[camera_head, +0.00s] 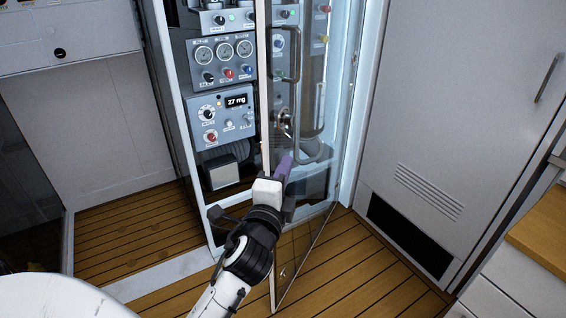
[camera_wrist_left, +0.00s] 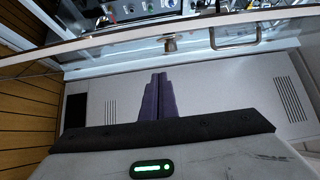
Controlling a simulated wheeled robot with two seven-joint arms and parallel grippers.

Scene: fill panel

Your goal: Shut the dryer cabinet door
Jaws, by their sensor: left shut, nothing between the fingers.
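The dryer cabinet door (camera_head: 300,215) is a clear glass panel in a thin frame. It stands open, swung out from the cabinet (camera_head: 190,150), with its free edge towards me. A bar handle (camera_head: 297,55) and a round knob (camera_head: 285,122) are on it; the handle (camera_wrist_left: 235,44) and knob (camera_wrist_left: 169,43) also show in the left wrist view. My left gripper (camera_head: 284,168) is shut and empty, at the door's lower half near its free edge. Its purple fingers (camera_wrist_left: 158,95) point towards the door frame in the wrist view. I cannot tell whether they touch it. My right gripper is not in view.
Inside the cabinet are gauges, knobs and a lit display (camera_head: 236,101). A grey locker door (camera_head: 460,100) with vents stands to the right. A wooden counter (camera_head: 540,235) with drawers is at the lower right. Plank floor (camera_head: 350,265) is clear around the door.

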